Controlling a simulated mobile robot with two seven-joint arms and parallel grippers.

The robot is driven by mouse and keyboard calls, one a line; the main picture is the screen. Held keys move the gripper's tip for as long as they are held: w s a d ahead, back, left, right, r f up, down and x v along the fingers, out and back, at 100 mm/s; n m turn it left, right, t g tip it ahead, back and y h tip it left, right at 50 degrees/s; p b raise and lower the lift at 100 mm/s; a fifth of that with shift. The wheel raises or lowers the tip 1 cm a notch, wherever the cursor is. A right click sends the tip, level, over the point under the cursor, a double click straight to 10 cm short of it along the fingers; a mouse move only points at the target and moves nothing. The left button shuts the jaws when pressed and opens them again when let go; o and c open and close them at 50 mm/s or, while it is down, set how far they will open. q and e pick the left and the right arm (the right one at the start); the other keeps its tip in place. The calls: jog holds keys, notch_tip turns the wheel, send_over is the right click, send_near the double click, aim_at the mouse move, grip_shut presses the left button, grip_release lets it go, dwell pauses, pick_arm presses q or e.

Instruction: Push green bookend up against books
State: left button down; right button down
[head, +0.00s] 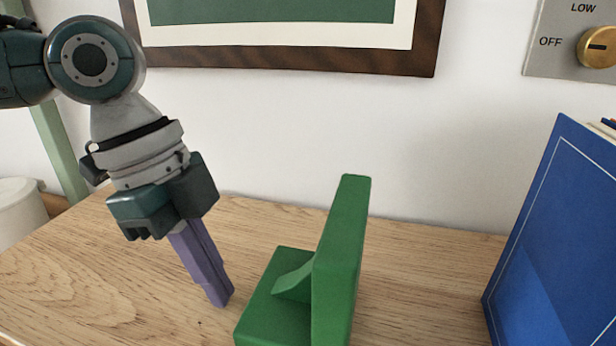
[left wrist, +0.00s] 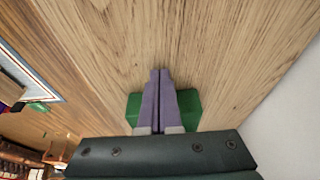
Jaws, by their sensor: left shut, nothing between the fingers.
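The green bookend (head: 340,260) stands upright on the wooden surface, with its low base and brace to the left and its tall plate to the right. A blue book (head: 560,230) stands at the right edge, and a clear gap of wood lies between it and the bookend. My left gripper (head: 222,300) is shut and empty, pointing down just left of the bookend's base. In the left wrist view the closed purple fingers (left wrist: 160,72) cover the middle of the green bookend (left wrist: 188,108). I cannot tell whether they touch it. My right gripper is not in view.
The wooden top (head: 90,270) is clear to the left of my gripper and along the wall. A framed picture (head: 290,60) hangs on the wall behind. A metal plate with a brass knob (head: 598,47) is at the upper right. A white round object (head: 20,212) is at the far left.

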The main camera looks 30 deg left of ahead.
aim_at(398, 342)
pick_arm(q)
jog(key=shift+w+d+r, duration=0.1)
jog(key=shift+w+d, duration=0.15)
jog(key=shift+d, duration=0.5)
jog(key=shift+w+d, duration=0.2)
jog(key=shift+d, duration=0.5)
jog(key=shift+d+r+p, duration=0.15)
jog(key=shift+d+p, duration=0.25)
jog(key=shift+p, duration=0.05)
jog(key=d+p, duration=0.1)
jog(key=d, duration=0.1)
jog(key=w+d+p, duration=0.1)
jog(key=d, duration=0.1)
jog(key=d+p, duration=0.1)
jog(key=shift+w+d+r, duration=0.15)
jog(key=shift+w+d, duration=0.1)
jog(key=shift+d, duration=0.15)
jog(key=d, duration=0.2)
jog(key=w+d, duration=0.1)
jog(key=d, duration=0.3)
jog(key=shift+w+d+f+p, duration=0.25)
jog(key=shift+w+p, duration=0.05)
jog(key=shift+p, duration=0.05)
jog(key=shift+d, duration=0.25)
